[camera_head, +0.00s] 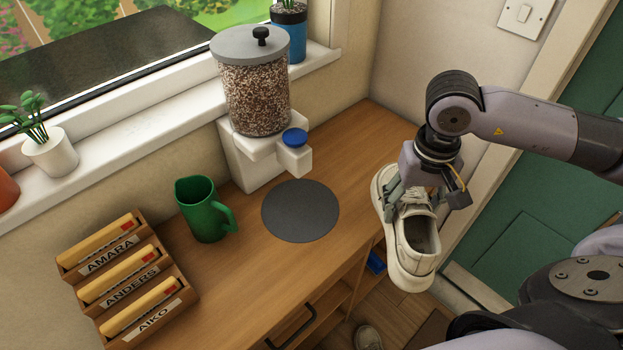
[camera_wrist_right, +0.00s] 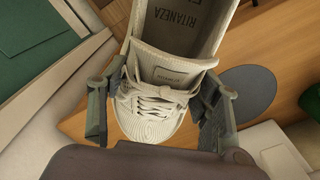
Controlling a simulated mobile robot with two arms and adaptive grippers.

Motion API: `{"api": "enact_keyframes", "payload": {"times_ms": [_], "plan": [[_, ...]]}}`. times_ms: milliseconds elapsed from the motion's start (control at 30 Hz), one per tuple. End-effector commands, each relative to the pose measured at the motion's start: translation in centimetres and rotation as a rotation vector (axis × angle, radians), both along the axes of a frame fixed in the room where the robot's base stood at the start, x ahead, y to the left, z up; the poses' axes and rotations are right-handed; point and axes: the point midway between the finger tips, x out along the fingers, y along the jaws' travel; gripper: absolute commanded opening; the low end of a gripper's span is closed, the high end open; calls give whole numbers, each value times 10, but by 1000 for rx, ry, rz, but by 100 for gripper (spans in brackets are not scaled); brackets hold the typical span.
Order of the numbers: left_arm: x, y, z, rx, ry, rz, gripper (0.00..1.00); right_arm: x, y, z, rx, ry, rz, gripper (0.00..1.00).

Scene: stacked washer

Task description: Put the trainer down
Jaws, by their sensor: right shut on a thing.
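The trainer (camera_head: 408,255) is an off-white lace-up shoe. In the head view it hangs tilted beside the right end of the wooden counter, its heel towards the bottom of the picture. My right gripper (camera_head: 415,195) is shut on the trainer across its laced front. In the right wrist view the trainer (camera_wrist_right: 160,100) lies between the two grey fingers of the gripper (camera_wrist_right: 155,120), and lettering shows on its insole. Whether the trainer touches the counter edge is hard to tell. My left gripper is not in view.
The counter (camera_head: 340,150) bears a round dark mat (camera_head: 300,211), a green mug (camera_head: 203,209), a dispenser (camera_head: 255,95) and a name-labelled rack (camera_head: 127,276). Another shoe (camera_head: 368,338) is on the floor below. A green door (camera_head: 545,215) stands at the right.

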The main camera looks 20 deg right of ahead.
Motion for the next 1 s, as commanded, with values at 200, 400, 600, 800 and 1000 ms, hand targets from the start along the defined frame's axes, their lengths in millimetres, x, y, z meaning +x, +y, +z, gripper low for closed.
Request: {"api": "enact_keyframes", "payload": {"times_ms": [200,400,600,800,1000], "plan": [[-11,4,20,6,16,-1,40,47,19,6,7,-4,3,15],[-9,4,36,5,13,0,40,97,36,6,4,-3,1,15],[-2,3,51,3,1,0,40,144,52,5,4,-1,0,15],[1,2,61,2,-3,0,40,177,63,-1,0,3,0,15],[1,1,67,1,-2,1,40,176,62,-27,0,0,0,15]]}}
